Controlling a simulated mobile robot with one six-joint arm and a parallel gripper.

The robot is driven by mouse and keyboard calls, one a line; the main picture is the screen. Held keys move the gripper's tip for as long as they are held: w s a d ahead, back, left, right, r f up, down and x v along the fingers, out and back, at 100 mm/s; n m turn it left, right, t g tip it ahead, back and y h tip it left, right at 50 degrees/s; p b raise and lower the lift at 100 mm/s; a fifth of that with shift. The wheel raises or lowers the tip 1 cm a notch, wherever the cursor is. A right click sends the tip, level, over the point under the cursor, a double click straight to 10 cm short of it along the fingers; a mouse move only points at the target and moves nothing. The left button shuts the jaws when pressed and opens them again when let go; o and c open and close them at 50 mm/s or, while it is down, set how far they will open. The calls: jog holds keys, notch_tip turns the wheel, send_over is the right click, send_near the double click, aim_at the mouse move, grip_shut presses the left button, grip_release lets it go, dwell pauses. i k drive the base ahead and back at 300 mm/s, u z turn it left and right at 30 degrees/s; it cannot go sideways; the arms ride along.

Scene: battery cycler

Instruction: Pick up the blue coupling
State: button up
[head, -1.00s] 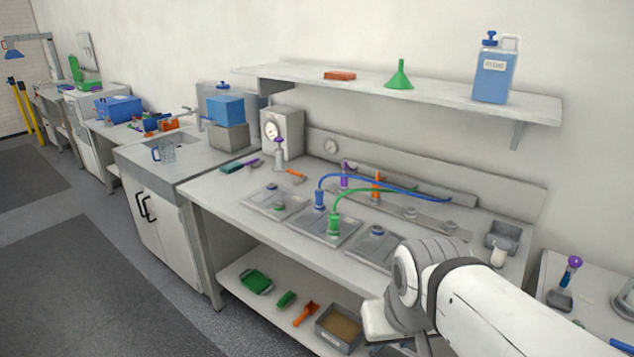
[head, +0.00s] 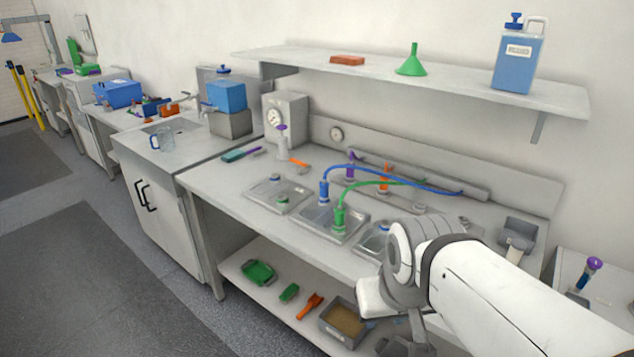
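The blue coupling (head: 323,192) is a small upright cylinder at the left end of a blue hose (head: 390,172). It stands at the back of the middle metal plate (head: 310,222) on the bench. The green coupling (head: 339,219), on a green hose, stands just in front and to the right of it. My gripper (head: 405,342) is low at the bottom of the picture, in front of the bench and well apart from the blue coupling. It shows only in part, and its fingers are not clear.
Purple (head: 351,165) and orange (head: 384,178) couplings stand behind the hoses. A shelf (head: 440,83) overhangs the back. A sand tray (head: 343,322) and an orange scoop (head: 310,305) lie on the lower shelf.

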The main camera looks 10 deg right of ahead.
aim_at(324, 185)
jog(key=u, duration=1.55)
jog(key=i, duration=2.35)
jog(key=z, duration=0.9)
